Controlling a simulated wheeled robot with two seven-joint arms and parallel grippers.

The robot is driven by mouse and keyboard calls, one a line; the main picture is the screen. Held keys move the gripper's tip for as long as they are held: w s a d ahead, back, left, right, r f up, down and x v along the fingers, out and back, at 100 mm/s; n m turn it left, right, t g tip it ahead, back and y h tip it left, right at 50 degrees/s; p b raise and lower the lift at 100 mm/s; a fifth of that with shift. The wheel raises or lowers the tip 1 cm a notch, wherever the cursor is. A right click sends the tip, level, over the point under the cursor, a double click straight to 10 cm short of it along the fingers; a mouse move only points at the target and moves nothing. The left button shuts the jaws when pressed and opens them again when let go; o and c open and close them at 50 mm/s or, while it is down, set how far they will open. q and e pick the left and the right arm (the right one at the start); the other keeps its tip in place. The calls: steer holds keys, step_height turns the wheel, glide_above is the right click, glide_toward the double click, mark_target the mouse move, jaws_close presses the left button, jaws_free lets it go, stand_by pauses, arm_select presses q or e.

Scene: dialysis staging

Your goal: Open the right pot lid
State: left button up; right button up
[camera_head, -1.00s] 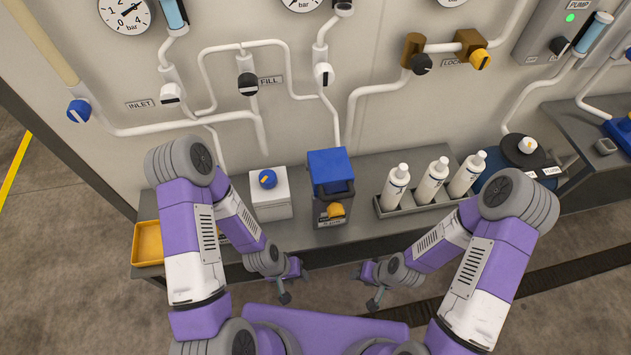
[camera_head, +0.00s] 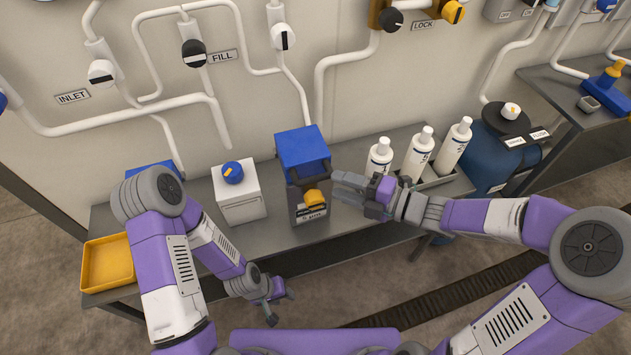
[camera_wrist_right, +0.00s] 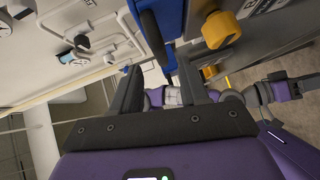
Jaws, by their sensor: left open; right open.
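The right pot is a dark box (camera_head: 309,207) with a raised-looking blue lid (camera_head: 302,150) and a yellow knob (camera_head: 314,197) on its front; its knob also shows in the right wrist view (camera_wrist_right: 221,30). My right gripper (camera_head: 346,188) is open and empty, just right of this pot, its fingers pointing at its side. I cannot tell whether it touches. In the right wrist view, the blue lid (camera_wrist_right: 158,35) is beyond the open fingers. My left gripper (camera_head: 277,300) is open and empty, low in front of the bench. Another blue-topped thing (camera_head: 150,167) is mostly hidden behind my left arm.
A white box with a blue knob (camera_head: 238,193) stands left of the pot. White bottles (camera_head: 418,155) in a rack and a dark blue tank (camera_head: 492,150) stand to the right. A yellow tray (camera_head: 107,262) sits at the bench's left end. Pipes run along the wall behind.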

mark_target(322, 180)
steer(key=b+x, duration=0.2)
steer(key=x, duration=0.5)
steer(key=shift+a, duration=0.1)
jaws_close()
